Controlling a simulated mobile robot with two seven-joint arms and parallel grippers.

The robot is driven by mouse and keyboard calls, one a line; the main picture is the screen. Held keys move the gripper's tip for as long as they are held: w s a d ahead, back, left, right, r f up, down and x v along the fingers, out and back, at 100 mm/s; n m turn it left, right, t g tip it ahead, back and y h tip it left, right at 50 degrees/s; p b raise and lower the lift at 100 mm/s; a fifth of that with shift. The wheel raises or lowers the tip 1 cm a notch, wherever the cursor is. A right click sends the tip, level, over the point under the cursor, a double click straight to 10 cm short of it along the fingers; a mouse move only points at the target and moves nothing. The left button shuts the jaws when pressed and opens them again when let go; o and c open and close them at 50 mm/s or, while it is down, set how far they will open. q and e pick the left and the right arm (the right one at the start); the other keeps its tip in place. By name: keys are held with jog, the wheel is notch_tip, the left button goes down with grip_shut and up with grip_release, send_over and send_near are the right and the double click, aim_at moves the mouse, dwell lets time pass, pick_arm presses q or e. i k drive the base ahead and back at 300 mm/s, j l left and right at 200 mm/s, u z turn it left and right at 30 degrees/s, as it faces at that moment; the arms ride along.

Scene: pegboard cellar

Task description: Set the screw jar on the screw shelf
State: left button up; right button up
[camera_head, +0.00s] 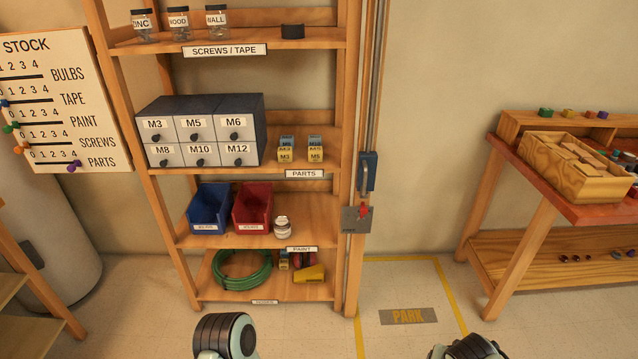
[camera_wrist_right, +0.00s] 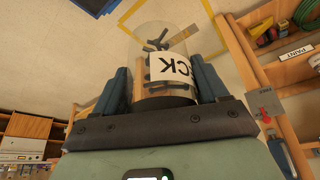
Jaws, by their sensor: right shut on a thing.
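My right gripper (camera_wrist_right: 164,82) is in the right wrist view, its two blue fingers shut on a clear screw jar (camera_wrist_right: 150,45). The jar has dark screws inside and a white label reading "CK" upside down, partly hidden. In the head view, the screw shelf (camera_head: 262,42) is the top visible board, labelled "SCREWS / TAPE". Jars marked ZINC (camera_head: 143,25), "OOD" (camera_head: 180,24) and "ALL" (camera_head: 216,22) stand on its left and middle. A black tape roll (camera_head: 292,31) lies further right. The held jar and both grippers are outside the head view.
Lower shelves hold a drawer cabinet (camera_head: 205,130), small boxes, blue and red bins (camera_head: 252,208), a white jar (camera_head: 282,227) and a green hose (camera_head: 240,270). A rail with a blue handle (camera_head: 367,172) runs along the right post.

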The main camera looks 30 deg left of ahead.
aim_at(257, 39)
jog(key=u, duration=0.45)
jog(key=j+u, duration=0.1)
jog(key=u, duration=0.35)
jog(key=i+u, duration=0.1)
jog(key=u, duration=0.35)
jog(key=i+j, duration=0.3)
jog(key=i, duration=0.2)
jog(key=i+j, duration=0.3)
jog(key=i, duration=0.2)
jog(key=j+u, duration=0.05)
